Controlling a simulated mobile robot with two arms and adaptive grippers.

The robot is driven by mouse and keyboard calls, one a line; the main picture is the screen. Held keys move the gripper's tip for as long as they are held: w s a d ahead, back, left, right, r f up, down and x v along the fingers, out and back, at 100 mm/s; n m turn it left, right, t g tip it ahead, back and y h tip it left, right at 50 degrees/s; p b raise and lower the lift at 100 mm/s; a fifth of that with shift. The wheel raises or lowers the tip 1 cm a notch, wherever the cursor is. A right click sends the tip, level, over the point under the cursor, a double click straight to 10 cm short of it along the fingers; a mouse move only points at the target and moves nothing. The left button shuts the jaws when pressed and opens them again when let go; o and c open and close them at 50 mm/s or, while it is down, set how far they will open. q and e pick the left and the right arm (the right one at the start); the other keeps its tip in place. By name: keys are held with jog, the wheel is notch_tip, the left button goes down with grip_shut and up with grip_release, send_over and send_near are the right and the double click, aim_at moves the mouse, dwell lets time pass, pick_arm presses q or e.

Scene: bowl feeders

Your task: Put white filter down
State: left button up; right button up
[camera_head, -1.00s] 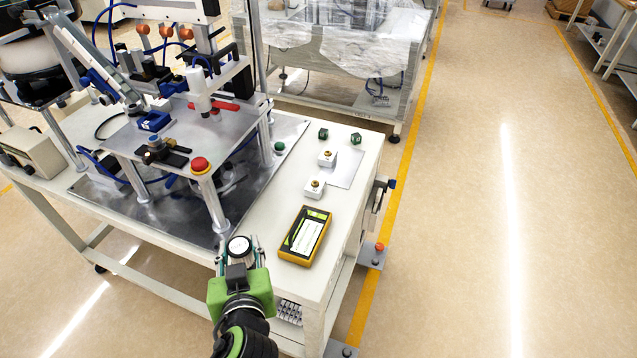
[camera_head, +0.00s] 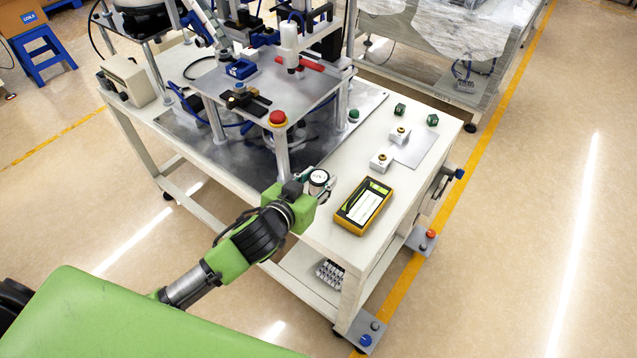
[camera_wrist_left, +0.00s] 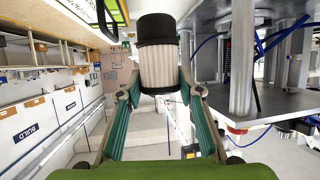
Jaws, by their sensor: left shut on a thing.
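The white filter (camera_head: 318,178) is a small ribbed cylinder, pale with a dark ring on its round face in the head view. In the left wrist view, the white filter (camera_wrist_left: 157,68) shows its ribbed side and a black cap. My left gripper (camera_head: 312,187) is shut on it, with the fingers (camera_wrist_left: 160,94) on either side of its body. The filter is at the table's near edge, between the fixture's front post and the yellow meter. I cannot tell whether it touches the white tabletop (camera_head: 335,235). My right gripper is not in view.
A yellow handheld meter (camera_head: 363,206) lies just right of the filter. The metal fixture with a red button (camera_head: 278,118) stands at the left. Two white blocks with brass fittings (camera_head: 381,161) and two small green cubes (camera_head: 400,109) sit farther back. Some tabletop beyond the meter is clear.

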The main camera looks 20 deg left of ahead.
pick_arm(q)
jog(key=w+f, duration=0.1)
jog(key=f, duration=0.1)
jog(key=w+a+f, duration=0.1)
jog(key=f, duration=0.1)
jog(key=w+f, duration=0.1)
jog(key=f, duration=0.1)
jog(key=shift+a+f+p, duration=0.2)
jog(key=shift+a+p, duration=0.1)
jog(key=shift+p, duration=0.05)
jog(key=shift+f, duration=0.5)
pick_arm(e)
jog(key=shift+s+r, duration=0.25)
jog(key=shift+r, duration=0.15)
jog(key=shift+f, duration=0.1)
pick_arm(q)
jog(key=o, duration=1.1)
jog(key=shift+s, duration=0.1)
jog(key=shift+b+v, duration=0.65)
jog(key=shift+v, duration=5.3)
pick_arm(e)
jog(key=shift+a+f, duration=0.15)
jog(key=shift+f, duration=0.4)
